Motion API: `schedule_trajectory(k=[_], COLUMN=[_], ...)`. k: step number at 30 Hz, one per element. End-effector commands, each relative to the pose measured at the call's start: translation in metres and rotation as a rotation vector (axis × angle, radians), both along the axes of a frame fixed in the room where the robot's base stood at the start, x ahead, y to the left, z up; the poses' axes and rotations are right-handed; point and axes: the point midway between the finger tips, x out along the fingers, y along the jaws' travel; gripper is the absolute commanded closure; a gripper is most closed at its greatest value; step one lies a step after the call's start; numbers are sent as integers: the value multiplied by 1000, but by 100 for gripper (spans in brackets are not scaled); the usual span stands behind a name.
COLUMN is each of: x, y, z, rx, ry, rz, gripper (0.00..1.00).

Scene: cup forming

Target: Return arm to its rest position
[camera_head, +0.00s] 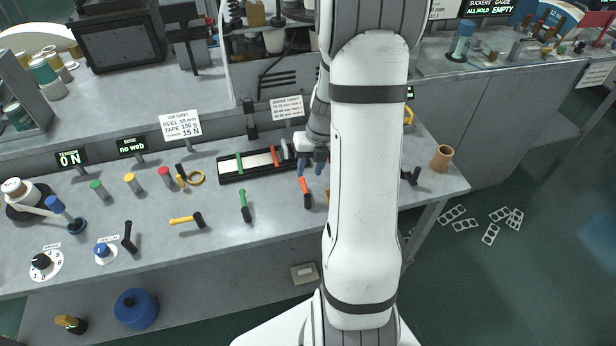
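My white arm stands upright in the middle of the head view and hides part of the bench behind it. My gripper (313,165) shows just left of the arm, over the grey bench (145,205), near the right end of a black tray (229,178) with a pale strip and green and red markers. Its blue-grey fingertips point down with a small gap between them. The arm partly hides the gripper, and I cannot tell whether it touches anything. I see nothing held between the fingers.
A brown cup (441,158) stands at the right bench end. Sign cards (287,107) stand behind. White punched strips (465,225) litter the floor.

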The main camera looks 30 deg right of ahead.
Motion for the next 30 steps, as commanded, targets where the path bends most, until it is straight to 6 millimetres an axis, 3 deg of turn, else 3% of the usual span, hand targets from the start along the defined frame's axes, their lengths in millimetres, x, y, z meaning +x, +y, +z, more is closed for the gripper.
schedule_trajectory(k=[6, 23, 26, 30], x=[-1, -2, -3, -10], y=[-4, -4, 3, 23], z=[19, 22, 31, 57], rx=[0, -2, -14, -59], ry=[-1, -3, -25, -97], rz=[-1, 12, 103, 418], gripper=[65, 65, 65, 65])
